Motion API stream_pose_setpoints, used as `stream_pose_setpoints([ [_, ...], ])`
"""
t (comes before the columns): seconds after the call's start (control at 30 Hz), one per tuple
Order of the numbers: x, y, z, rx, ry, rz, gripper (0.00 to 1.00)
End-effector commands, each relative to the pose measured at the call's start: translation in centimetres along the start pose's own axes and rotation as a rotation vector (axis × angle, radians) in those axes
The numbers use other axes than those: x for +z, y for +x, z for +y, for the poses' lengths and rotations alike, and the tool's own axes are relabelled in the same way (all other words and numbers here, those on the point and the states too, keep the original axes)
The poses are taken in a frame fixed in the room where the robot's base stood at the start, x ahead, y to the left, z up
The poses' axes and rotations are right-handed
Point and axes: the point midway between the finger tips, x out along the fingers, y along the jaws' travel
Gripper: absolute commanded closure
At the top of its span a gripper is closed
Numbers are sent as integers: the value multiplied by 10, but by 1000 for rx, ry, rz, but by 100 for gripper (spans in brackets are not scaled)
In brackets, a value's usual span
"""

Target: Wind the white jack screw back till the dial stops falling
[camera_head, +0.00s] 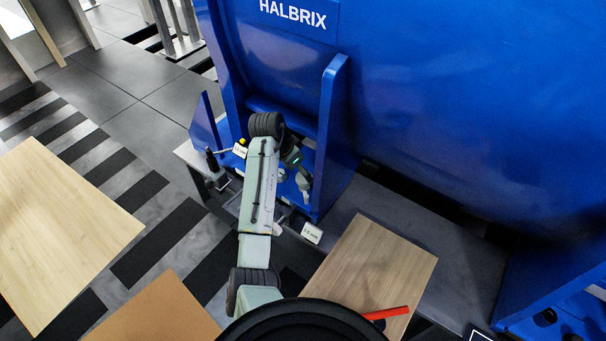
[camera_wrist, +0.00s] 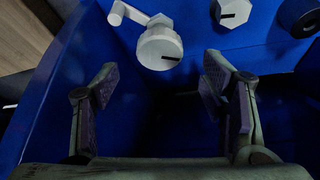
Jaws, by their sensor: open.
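In the wrist view my gripper (camera_wrist: 160,82) is open, with its two fingers wide apart and nothing between them. A white round knob-like part with a dark mark (camera_wrist: 160,48), which looks like the jack screw, lies just beyond the fingertips, apart from them. A small white arm with a rounded end (camera_wrist: 126,12) reaches from near it to the upper left. In the head view a whitish part (camera_head: 304,183) shows beside my gripper (camera_head: 292,158), inside the blue bracket. My arm hides much of that spot. I cannot make out a dial face in either view.
A white hexagonal head (camera_wrist: 234,12) and a dark round part (camera_wrist: 299,16) sit on the blue wall. A tall blue rib (camera_head: 332,130) stands close right of my gripper. A wooden board (camera_head: 370,268) with a red bar (camera_head: 387,313) lies in front.

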Motion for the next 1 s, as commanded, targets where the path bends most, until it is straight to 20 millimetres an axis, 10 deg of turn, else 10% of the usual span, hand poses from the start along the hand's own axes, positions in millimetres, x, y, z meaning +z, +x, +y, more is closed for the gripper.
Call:
stream_pose_setpoints([
  [0.3, 0, 42, 0, 1, -1, 0, 34],
  [0.67, 0, 46, 0, 0, 0, 0, 35],
  [1.0, 0, 46, 0, 0, -1, 0, 57],
])
